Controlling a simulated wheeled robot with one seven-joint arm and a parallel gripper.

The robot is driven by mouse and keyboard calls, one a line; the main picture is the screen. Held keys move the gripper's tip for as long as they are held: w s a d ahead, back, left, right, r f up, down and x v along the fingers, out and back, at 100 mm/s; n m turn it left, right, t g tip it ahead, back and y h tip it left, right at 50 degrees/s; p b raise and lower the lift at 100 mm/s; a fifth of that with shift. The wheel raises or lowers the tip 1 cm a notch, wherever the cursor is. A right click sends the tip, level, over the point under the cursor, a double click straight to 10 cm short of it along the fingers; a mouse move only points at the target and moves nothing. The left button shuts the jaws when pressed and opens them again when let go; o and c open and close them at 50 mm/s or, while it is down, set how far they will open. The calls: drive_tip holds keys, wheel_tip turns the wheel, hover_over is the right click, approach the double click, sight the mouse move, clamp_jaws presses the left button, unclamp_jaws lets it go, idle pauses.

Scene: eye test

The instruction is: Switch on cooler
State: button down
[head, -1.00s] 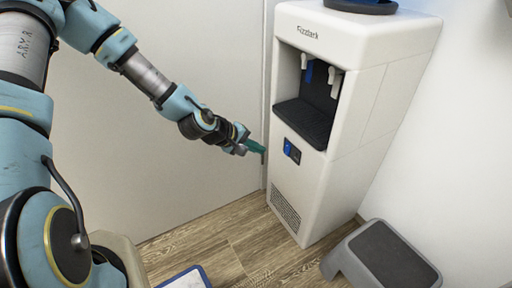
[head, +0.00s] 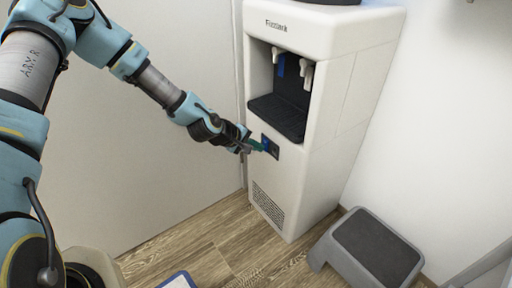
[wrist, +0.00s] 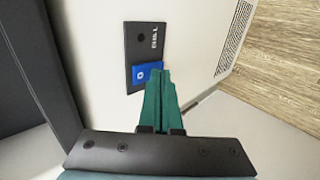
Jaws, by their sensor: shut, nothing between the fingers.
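The white water cooler (head: 290,195) stands against the wall in the head view. Its dark switch panel (head: 275,151) is on the front below the drip tray, and it also shows in the wrist view (wrist: 141,42). A blue rocker switch (wrist: 143,73) sits at the near end of the panel. My gripper (head: 262,147) is shut and empty, with teal fingers. In the wrist view its fingertips (wrist: 161,73) overlap the right edge of the blue switch. I cannot tell whether they touch it.
A grey step stool (head: 372,250) stands on the wooden floor right of the cooler. A blue-edged flat object (head: 180,281) lies on the floor at the bottom. The black drip tray (head: 277,118) juts out above the panel.

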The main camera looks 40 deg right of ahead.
drive_tip(key=shift+d, duration=0.1)
idle(0.3)
drive_tip(key=shift+r+p, duration=0.55)
drive_tip(key=shift+r, duration=0.25)
